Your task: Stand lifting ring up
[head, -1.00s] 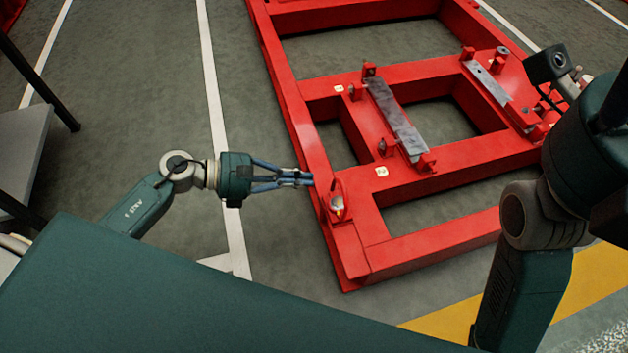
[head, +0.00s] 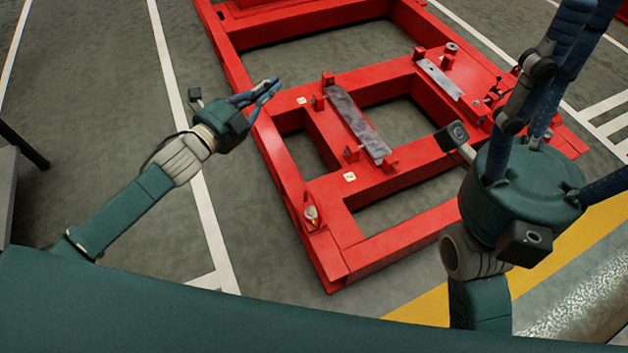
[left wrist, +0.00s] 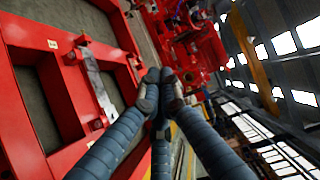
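The lifting ring (head: 311,214) is a small red fitting on the near left corner of the red base frame (head: 335,262). At this size I cannot tell whether it is upright or lying over. My left gripper (head: 276,85) is above the frame's left rail, farther back than the ring and apart from it. In the left wrist view its three fingers (left wrist: 160,82) come together at the tips with nothing between them. My right gripper (head: 585,85) is large and close at the right, its fingers spread wide and partly cut off by the picture edge. I see nothing in it.
Two grey metal plates (head: 358,122) (head: 439,78) lie on the frame's crossmembers, with small red brackets beside them. Grey floor (head: 110,110) with white lines is free left of the frame. A yellow floor stripe (head: 420,305) runs in front. A grey table edge (head: 8,190) is far left.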

